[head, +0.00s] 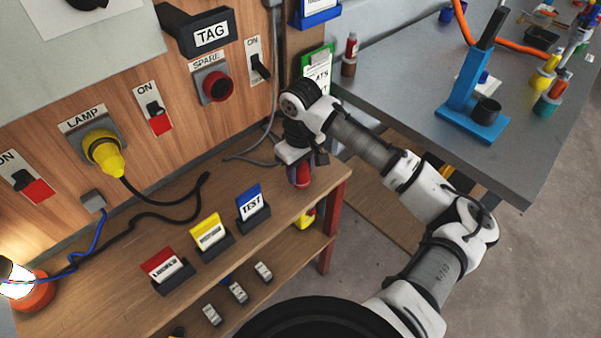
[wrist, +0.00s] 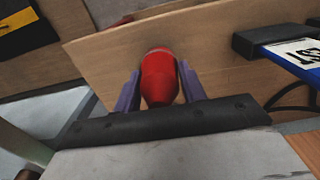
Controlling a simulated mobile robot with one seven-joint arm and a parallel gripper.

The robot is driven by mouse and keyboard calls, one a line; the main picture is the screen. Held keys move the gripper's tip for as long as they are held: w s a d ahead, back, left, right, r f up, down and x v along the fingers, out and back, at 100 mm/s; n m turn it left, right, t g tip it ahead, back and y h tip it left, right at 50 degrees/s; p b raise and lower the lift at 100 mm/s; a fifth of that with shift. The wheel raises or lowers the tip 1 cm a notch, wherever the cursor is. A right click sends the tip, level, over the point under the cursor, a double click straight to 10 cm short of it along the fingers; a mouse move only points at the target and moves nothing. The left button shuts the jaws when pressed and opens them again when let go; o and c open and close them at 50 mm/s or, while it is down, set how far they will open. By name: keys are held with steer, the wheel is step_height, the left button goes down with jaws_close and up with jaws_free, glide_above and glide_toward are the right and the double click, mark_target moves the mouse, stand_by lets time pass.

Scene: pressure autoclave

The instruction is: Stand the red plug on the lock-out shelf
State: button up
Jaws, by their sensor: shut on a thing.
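The red plug (head: 303,178) is in my gripper (head: 302,168), at the right end of the wooden upper shelf (head: 283,228). In the wrist view the plug (wrist: 158,76) sits between the two purple fingers of my gripper (wrist: 160,88), which are shut on its sides. The wooden board lies beyond it in that view. I cannot tell whether the plug touches the board. No label shows which board is the lock-out shelf. A lower shelf (head: 290,262) lies beneath the upper one.
Red, yellow (head: 208,234) and blue (head: 252,205) cards stand in dark holders on the upper shelf. A black cable (head: 150,203) runs from the yellow lamp plug (head: 103,152) across it. The red spare socket (head: 217,86) is on the panel. A grey bench (head: 430,110) stands right.

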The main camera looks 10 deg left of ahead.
steer(key=shift+f, duration=1.15)
steer(key=o, duration=1.3)
step_height(320, 180, up, 12)
steer(key=shift+r+b, duration=0.1)
steer(key=shift+b, duration=0.55)
